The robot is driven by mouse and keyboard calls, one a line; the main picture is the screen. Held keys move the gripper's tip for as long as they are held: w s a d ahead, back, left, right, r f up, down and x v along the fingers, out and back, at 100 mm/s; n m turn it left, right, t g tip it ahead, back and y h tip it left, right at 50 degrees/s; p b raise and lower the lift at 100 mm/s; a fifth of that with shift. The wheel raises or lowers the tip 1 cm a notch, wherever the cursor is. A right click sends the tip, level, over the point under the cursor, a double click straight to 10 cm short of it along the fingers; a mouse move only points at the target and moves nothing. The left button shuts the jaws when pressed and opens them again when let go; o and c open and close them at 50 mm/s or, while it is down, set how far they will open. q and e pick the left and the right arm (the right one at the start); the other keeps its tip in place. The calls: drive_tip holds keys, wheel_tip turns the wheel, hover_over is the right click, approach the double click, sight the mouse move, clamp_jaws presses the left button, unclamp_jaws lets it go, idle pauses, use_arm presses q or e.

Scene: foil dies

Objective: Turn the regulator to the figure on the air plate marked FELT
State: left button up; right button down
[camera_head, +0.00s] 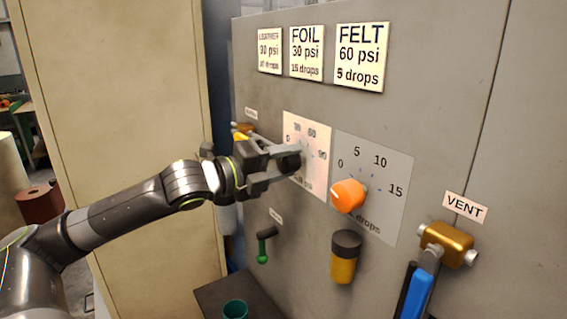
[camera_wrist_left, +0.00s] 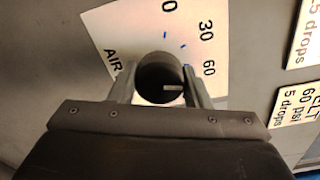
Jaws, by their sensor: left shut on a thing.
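The FELT plate (camera_head: 361,57) at the top of the panel reads 60 psi, 5 drops. The regulator is a dark round knob (camera_head: 289,163) on a white dial (camera_head: 308,128) with figures 0, 30, 60 and 90. My left gripper (camera_head: 284,165) is shut on the knob, one finger on each side. In the left wrist view the knob (camera_wrist_left: 158,75) sits between both fingers. A pale mark on its face points right, toward the finger below the 60. That finger hides the scale there, so the exact setting cannot be read. My right gripper is not in view.
An orange drops knob (camera_head: 348,195) sits right of the regulator, close to my gripper. Below are a yellow cup with a dark cap (camera_head: 344,258) and a green lever (camera_head: 263,246). A brass vent valve (camera_head: 447,244) with a blue handle projects at lower right.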

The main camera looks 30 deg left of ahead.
use_arm(q)
drive_tip(key=shift+r+m, duration=0.15)
drive_tip(key=shift+m, duration=0.45)
drive_tip(key=o, duration=1)
drive_tip(key=shift+w, duration=0.3)
drive_tip(key=shift+s, duration=0.15)
